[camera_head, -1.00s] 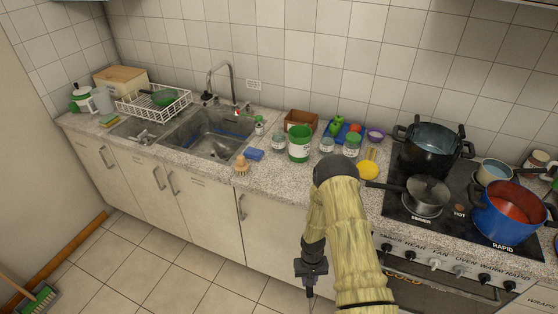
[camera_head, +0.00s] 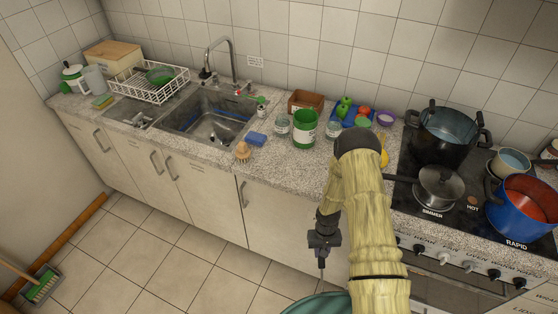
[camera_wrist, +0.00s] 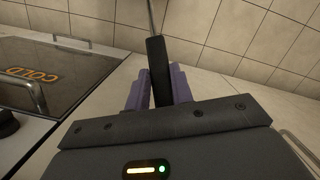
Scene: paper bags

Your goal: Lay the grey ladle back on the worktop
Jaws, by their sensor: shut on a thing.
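My gripper (camera_head: 323,243) hangs in front of the cupboard doors, below the worktop edge and left of the cooker. In the wrist view my gripper (camera_wrist: 158,88) is shut on the black handle of the grey ladle (camera_wrist: 156,62). Its thin grey shaft runs on past the fingers and out of the frame; the bowl is out of view. In the head view a thin dark length of the ladle (camera_head: 322,268) points down below the fingers. The speckled worktop (camera_head: 285,178) is above and behind the gripper.
A strip of worktop in front of the green tin (camera_head: 305,128) and blue sponge (camera_head: 257,139) is clear. A wooden brush (camera_head: 243,152) lies left of it. A teal rounded thing (camera_head: 315,305) shows at the bottom edge.

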